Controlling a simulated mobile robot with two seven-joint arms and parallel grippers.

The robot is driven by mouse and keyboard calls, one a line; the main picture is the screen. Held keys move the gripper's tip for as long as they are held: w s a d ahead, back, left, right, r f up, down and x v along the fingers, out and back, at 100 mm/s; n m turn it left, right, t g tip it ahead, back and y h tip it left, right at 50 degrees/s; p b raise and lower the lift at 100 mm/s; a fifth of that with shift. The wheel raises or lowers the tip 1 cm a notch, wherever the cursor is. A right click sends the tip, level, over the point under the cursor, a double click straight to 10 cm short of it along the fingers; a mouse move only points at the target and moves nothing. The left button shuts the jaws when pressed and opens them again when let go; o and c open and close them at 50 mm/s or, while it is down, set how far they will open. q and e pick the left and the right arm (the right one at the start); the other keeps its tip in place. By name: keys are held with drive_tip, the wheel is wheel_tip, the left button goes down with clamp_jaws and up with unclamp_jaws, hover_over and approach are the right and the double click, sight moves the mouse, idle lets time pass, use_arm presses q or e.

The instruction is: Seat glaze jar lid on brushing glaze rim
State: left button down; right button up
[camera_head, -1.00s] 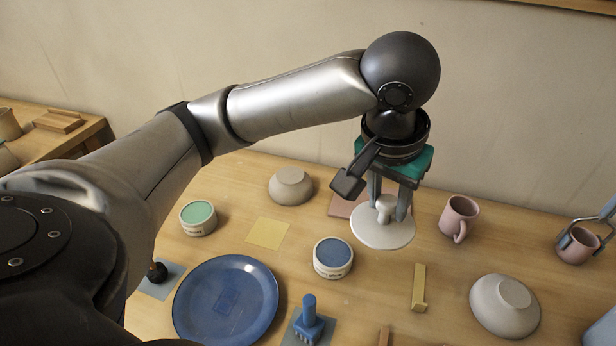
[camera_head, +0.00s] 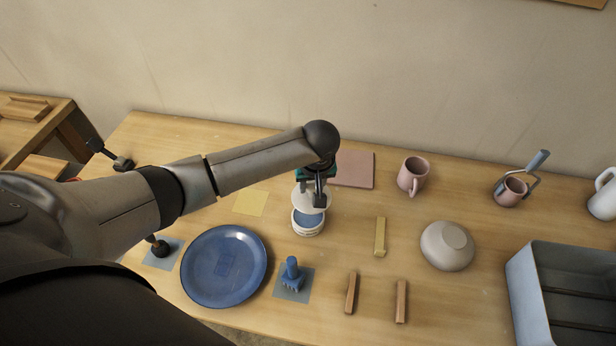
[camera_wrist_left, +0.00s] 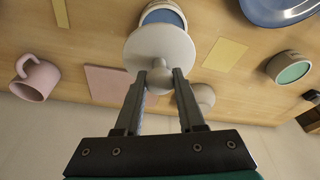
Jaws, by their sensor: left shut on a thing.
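The glaze jar lid is a round off-white disc (camera_head: 308,203) with a knob. My left gripper (camera_head: 318,186) is shut on its knob, which shows between the fingers in the left wrist view (camera_wrist_left: 160,76). A white jar with blue glaze (camera_head: 308,226), apparently the brushing glaze, stands upright on the table. In the head view the lid covers the far part of the jar's opening, and blue glaze shows in front of it. In the wrist view the lid hides part of the jar (camera_wrist_left: 166,15). I cannot tell the height between them. My right gripper is not in view.
A blue plate (camera_head: 224,266) and a blue brush (camera_head: 291,272) lie in front. A yellow bar (camera_head: 380,237), an upturned bowl (camera_head: 447,246) and a pink mug (camera_head: 413,175) are to the right. A green-glaze jar (camera_wrist_left: 288,69) shows in the wrist view.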

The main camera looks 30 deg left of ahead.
sight(308, 198)
use_arm(q)
drive_tip(key=shift+s+a+f, duration=0.3)
drive_tip(key=shift+s+f, duration=0.05)
drive_tip(key=shift+f, duration=0.2)
drive_tip(key=shift+r+p, duration=0.1)
drive_tip(key=shift+p, duration=0.65)
drive_tip(key=shift+f+b, duration=0.4)
drive_tip(key=shift+f, duration=0.15)
drive_tip(key=shift+f+b, duration=0.75)
drive_tip(key=shift+f, duration=0.8)
drive_tip(key=shift+p, duration=0.4)
drive_tip(key=shift+p, duration=0.3)
drive_tip(key=shift+f+b, duration=0.7)
drive_tip(key=shift+f, duration=0.4)
